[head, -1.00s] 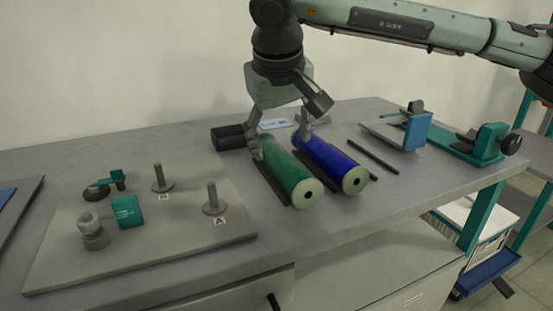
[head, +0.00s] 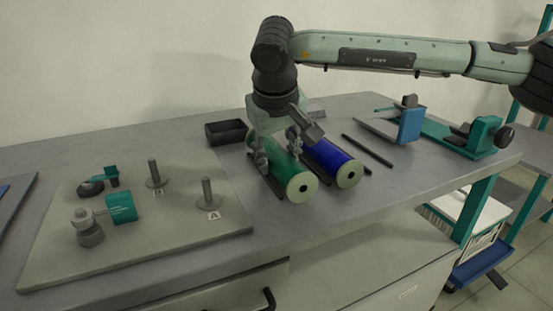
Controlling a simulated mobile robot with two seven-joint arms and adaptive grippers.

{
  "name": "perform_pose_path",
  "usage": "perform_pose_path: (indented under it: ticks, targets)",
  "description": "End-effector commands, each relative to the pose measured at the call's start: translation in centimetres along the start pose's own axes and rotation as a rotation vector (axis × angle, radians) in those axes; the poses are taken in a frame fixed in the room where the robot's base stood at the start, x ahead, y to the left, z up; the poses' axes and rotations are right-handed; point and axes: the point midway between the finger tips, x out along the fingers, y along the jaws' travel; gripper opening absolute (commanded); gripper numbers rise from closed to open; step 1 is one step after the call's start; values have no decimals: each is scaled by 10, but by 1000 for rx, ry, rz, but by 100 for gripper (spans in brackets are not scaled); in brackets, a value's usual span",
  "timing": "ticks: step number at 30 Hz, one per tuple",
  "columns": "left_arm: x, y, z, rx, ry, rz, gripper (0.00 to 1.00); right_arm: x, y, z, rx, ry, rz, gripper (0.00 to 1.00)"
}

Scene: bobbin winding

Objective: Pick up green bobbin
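The green bobbin (head: 292,176) lies on its side on the table, its pale round end facing the front. My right gripper (head: 277,151) comes down over its rear part, one finger on each side. The fingers look closed in against it, and part of the bobbin is hidden behind them. A blue bobbin (head: 332,162) lies parallel, just to the right, close to the gripper's right finger. My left gripper is not in view.
A plate with two posts, one post (head: 207,194) marked A, and a green fixture (head: 120,207) lies on the left. A black tray (head: 213,140) sits behind left. Dark rods (head: 368,151) lie beside the bobbins. A blue-green stand (head: 410,125) is at right.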

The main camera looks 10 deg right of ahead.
Motion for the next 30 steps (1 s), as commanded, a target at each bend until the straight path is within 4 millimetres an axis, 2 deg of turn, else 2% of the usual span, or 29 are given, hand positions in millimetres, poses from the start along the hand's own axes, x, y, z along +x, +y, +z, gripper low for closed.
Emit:
perform_pose_path:
  ticks: [1,8,19,26,30]
  targets:
    - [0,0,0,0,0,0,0,0,0,0,0,0,0,35]
    - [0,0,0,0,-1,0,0,-1,0,-1,0,2,0,8]
    - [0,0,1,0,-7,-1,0,-8,2,-4,2,4,0,8]
    - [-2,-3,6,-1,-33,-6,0,-37,9,-16,1,4,0,8]
    - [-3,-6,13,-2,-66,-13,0,-52,-11,-39,-3,4,-1,8]
